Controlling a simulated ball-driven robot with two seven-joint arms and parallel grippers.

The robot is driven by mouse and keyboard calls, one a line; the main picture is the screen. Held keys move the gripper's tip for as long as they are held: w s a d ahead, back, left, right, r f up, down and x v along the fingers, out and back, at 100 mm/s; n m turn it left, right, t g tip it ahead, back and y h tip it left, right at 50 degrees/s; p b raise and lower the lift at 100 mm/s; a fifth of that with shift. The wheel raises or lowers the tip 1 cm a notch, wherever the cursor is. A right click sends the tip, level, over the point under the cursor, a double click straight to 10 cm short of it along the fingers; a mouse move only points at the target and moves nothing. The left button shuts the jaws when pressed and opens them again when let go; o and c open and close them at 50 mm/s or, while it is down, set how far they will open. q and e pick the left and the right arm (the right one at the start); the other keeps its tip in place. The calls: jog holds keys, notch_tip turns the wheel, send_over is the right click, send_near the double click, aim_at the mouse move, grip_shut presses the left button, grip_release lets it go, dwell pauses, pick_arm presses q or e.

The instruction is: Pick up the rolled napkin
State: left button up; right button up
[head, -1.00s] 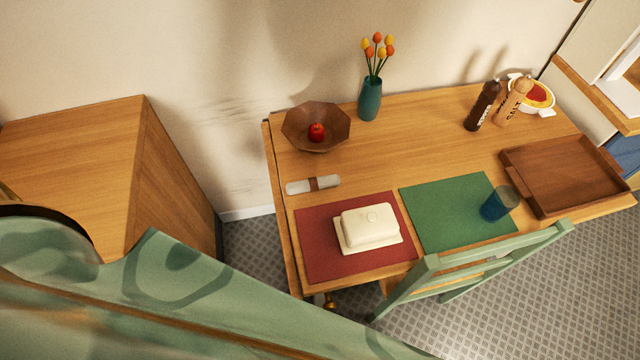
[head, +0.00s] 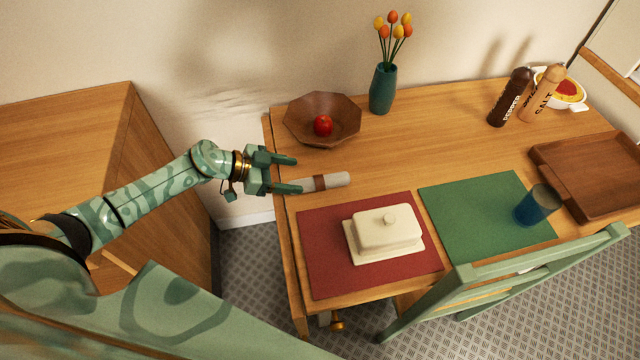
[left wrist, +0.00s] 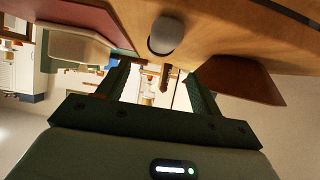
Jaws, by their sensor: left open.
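The rolled napkin (head: 338,180) is a pale roll with a brown band, lying on the table near its left end, behind the red placemat. In the left wrist view its round pale end (left wrist: 166,36) faces the camera. My left gripper (head: 299,174) is open at the table's left edge, its fingers pointing right toward the napkin. In the head view the near fingertip overlaps the napkin's left end; I cannot tell whether they touch. In the left wrist view nothing shows held between the fingers (left wrist: 160,84). My right gripper is not in view.
A brown bowl (head: 296,121) with a red apple (head: 323,125) stands just behind the gripper. A cream butter dish (head: 388,230) sits on the red placemat (head: 322,262) in front. A teal vase (head: 383,90) stands behind. Bare table lies right of the napkin.

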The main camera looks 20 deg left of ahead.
aim_at(314, 180)
pick_arm(q)
jog(key=shift+x, duration=0.9)
jog(key=b+x, duration=0.1)
jog(key=x, duration=0.1)
jog(key=b+x, duration=0.1)
jog(key=x, duration=0.2)
jog(key=shift+s+a+f+b, duration=0.15)
jog(key=shift+s+f+b, duration=0.05)
jog(key=shift+f+b, duration=0.1)
jog(key=shift+w, duration=0.15)
jog(key=shift+r, duration=0.15)
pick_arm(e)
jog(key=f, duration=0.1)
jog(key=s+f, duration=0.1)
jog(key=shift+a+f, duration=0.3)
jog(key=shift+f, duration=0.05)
pick_arm(q)
jog(key=c, duration=1.1)
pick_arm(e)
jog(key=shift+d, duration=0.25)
